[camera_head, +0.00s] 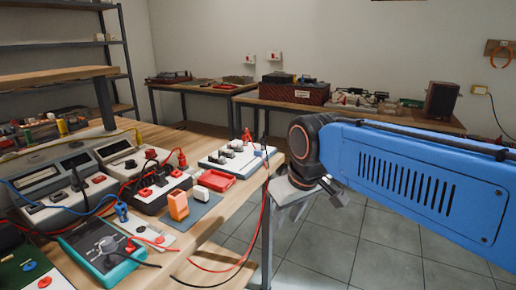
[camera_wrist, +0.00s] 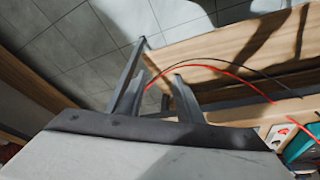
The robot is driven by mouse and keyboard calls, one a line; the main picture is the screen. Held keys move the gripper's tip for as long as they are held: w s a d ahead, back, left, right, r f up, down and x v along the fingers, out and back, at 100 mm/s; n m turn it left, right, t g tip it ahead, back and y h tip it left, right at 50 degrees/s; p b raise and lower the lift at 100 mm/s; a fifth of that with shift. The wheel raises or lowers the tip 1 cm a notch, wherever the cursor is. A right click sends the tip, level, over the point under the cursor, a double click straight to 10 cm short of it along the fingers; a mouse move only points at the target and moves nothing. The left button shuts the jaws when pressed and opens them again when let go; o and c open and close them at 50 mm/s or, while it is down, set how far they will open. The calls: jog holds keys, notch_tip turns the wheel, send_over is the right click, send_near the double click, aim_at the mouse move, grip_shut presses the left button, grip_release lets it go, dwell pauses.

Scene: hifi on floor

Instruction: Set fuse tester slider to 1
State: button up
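I cannot tell for sure which device is the fuse tester, and I cannot make out a slider marked 1. Several test devices stand on the wooden bench (camera_head: 228,218) at left in the head view. They include a white board with small switches (camera_head: 238,157), a black unit with red plugs (camera_head: 160,188) and a teal-cased meter (camera_head: 102,250). My gripper (camera_wrist: 160,62) is empty, its two grey fingers apart, in the wrist view. In the head view it is beside the bench's right edge, apart from the devices and partly hidden by my blue arm.
Red and black cables (camera_head: 250,255) hang over the bench edge; they also cross the wood in the wrist view (camera_wrist: 232,76). An orange block (camera_head: 178,206) and a red tray (camera_head: 214,180) sit near the edge. Tiled floor (camera_head: 345,235) is open to the right.

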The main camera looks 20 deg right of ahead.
jog(key=w+d+r+n+g, duration=0.2)
jog(key=w+d+r+n, duration=0.1)
jog(key=w+r, duration=1.25)
notch_tip(320, 180, up, 6)
jog(key=r+n+g, duration=0.1)
jog(key=n+g, duration=0.1)
jog(key=n, duration=0.1)
send_over(258, 151)
notch_tip(258, 151, down, 18)
jog(key=shift+w+r, duration=0.1)
